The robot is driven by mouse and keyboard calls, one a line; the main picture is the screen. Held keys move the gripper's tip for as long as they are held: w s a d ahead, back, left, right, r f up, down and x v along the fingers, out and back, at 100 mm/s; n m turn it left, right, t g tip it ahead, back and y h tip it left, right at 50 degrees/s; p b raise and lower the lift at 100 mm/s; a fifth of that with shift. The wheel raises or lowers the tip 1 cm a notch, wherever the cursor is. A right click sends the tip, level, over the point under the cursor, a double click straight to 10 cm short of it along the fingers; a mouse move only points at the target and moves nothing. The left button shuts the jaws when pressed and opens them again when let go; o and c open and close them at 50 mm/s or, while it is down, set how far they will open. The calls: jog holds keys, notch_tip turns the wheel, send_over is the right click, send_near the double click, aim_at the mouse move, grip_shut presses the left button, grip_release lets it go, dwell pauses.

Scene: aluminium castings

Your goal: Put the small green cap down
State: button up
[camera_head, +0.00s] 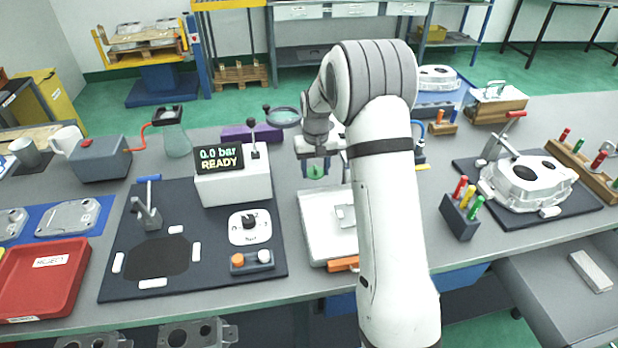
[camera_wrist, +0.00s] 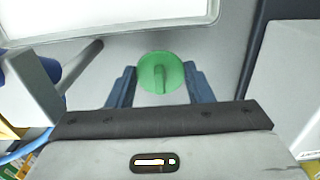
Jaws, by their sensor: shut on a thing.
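The small green cap (camera_wrist: 160,73) is round with a raised grip rib across its face. My gripper (camera_wrist: 160,88) is shut on it, with a blue finger at each side of the cap. In the head view the cap (camera_head: 316,171) shows as a green spot between the fingers of my gripper (camera_head: 316,168). It is above the grey bench, behind the white box-shaped plate. I cannot tell how high it is above the bench top.
A white flat unit (camera_head: 322,222) stands in front of my gripper. A pressure tester reading "0.0 bar READY" (camera_head: 232,180) is to the left. A round magnifier (camera_head: 283,117) is close behind. A block with coloured plugs (camera_head: 461,217) stands right of my arm.

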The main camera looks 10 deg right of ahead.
aim_at(315, 177)
jog(key=shift+f, duration=1.9)
jog(key=shift+f, duration=0.2)
jog(key=o, duration=0.9)
jog(key=shift+r, duration=0.1)
